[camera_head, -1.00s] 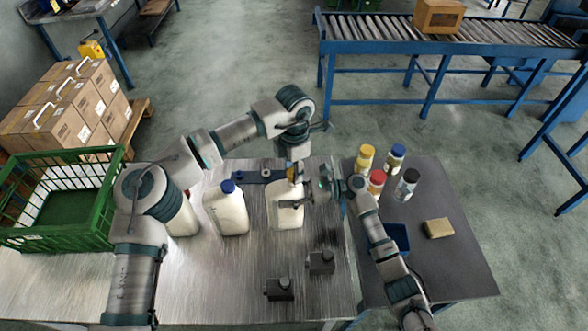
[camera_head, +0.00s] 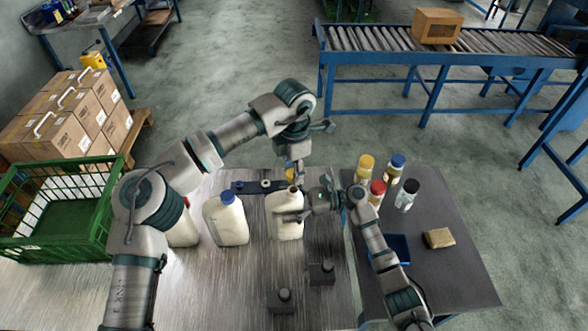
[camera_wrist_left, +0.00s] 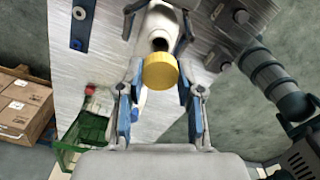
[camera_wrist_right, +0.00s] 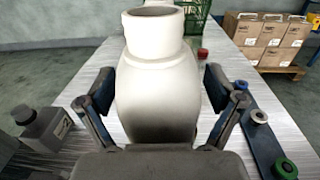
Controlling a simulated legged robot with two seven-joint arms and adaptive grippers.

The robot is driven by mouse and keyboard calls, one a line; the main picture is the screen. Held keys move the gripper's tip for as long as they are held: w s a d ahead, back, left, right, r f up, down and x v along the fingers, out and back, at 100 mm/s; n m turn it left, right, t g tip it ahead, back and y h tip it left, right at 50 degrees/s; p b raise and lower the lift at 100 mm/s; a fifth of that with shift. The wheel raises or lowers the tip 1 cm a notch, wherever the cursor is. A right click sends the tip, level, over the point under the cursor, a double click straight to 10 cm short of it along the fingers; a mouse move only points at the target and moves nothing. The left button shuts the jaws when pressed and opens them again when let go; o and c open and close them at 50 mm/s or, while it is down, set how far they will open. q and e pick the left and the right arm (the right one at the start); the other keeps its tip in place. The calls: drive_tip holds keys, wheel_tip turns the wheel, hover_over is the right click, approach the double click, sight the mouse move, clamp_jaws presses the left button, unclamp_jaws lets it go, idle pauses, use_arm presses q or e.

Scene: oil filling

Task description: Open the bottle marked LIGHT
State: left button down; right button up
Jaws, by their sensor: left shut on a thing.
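A white bottle (camera_head: 287,228) stands upright on the metal table in the head view; no marking on it is readable. Its neck is open, and the dark mouth shows in the left wrist view (camera_wrist_left: 160,45). My left gripper (camera_head: 291,170) is shut on a yellow cap (camera_wrist_left: 160,71) and holds it off the bottle, just above the neck. In the head view the cap (camera_head: 290,175) is partly hidden. My right gripper (camera_head: 295,216) reaches in from the right, its fingers on both sides of the bottle body (camera_wrist_right: 155,90), shut on it below the neck.
A blue-capped white bottle (camera_head: 229,222) stands left of the open one; another is partly behind my left arm. A blue strip (camera_head: 250,187) with round caps lies behind. Two dark bottles (camera_head: 320,274) stand in front. Capped jars (camera_head: 376,193) stand on the right table. A green crate (camera_head: 60,215) is left.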

drive_tip(key=d, duration=1.2)
drive_tip(key=shift+w, duration=0.45)
